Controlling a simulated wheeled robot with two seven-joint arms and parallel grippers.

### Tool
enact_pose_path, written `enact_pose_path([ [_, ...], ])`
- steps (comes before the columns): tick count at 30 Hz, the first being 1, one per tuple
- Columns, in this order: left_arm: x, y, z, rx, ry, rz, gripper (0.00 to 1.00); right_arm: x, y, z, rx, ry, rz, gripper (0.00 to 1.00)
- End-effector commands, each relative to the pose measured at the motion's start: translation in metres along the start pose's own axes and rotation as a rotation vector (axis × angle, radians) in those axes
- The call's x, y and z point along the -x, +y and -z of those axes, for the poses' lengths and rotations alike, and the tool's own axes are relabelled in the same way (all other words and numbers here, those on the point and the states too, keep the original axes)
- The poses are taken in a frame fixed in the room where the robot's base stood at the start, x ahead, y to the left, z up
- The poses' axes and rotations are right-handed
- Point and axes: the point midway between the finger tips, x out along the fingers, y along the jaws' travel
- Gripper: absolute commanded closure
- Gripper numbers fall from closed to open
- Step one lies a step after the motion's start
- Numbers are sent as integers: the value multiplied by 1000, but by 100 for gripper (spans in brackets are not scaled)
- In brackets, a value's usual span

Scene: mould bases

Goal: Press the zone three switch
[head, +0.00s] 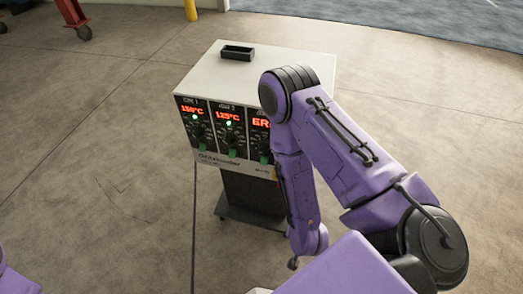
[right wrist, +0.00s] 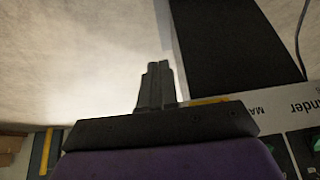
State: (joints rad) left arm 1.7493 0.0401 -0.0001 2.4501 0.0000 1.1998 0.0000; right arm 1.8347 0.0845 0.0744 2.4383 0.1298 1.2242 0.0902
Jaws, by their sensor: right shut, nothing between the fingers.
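The controller cabinet (head: 213,88) stands on the floor with three zone panels on its front. The zone three panel is at the right, with a red display (head: 261,123) reading "ER" before my right arm covers the rest. A green switch (head: 264,158) shows low on that panel, partly hidden by the arm. My right gripper is hidden in the head view. In the right wrist view my right gripper (right wrist: 155,85) is shut and empty, close to the cabinet's lower front (right wrist: 290,107), which appears upside down. Whether it touches cannot be told. My left gripper is out of view.
Zones one and two show lit red displays, green lamps and green switches (head: 233,153). A small black tray (head: 237,52) lies on the cabinet top. The floor to the left is clear. A yellow post (head: 190,9) stands behind.

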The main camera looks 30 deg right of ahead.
Motion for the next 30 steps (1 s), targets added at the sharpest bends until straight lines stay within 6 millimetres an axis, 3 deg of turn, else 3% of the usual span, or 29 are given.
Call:
enact_pose_path([
  [1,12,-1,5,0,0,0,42,20,-34,30,-209,63,25,100],
  [3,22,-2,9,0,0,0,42,52,-80,69,-582,137,54,100],
  [6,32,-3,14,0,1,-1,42,107,-130,112,-1073,178,87,100],
  [9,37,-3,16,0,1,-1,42,154,-158,135,-1409,168,100,100],
  [12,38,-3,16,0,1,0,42,176,-169,142,-1564,152,97,100],
  [23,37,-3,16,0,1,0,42,175,-170,142,-1587,151,92,100],
  [30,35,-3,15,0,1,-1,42,136,-168,147,-1585,153,88,100],
])
